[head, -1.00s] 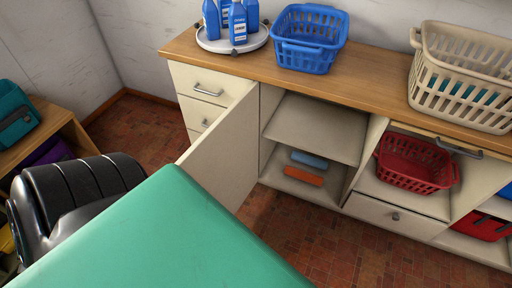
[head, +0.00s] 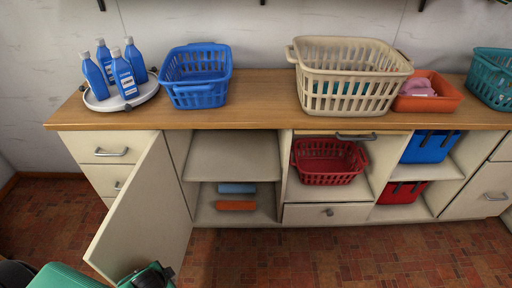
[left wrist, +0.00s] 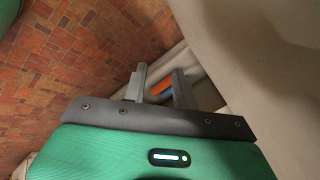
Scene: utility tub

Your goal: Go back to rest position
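My left gripper shows in the left wrist view (left wrist: 158,78) with its two grey fingers apart and nothing visible held between them. Past the fingers is a bit of an orange item (left wrist: 162,87), with tiled floor to the left and pale surfaces to the right. In the head view, green and black parts of my arm show at the lower left, in front of the bottom of the open cabinet door (head: 145,205); the fingers cannot be made out there. My right gripper is in neither view.
The wooden counter (head: 260,112) carries blue bottles (head: 124,76) on a round tray, a blue basket (head: 196,80), a beige basket (head: 350,92) and an orange tub (head: 428,103). A red basket (head: 326,165) sits on a shelf below. Floor on the right is clear.

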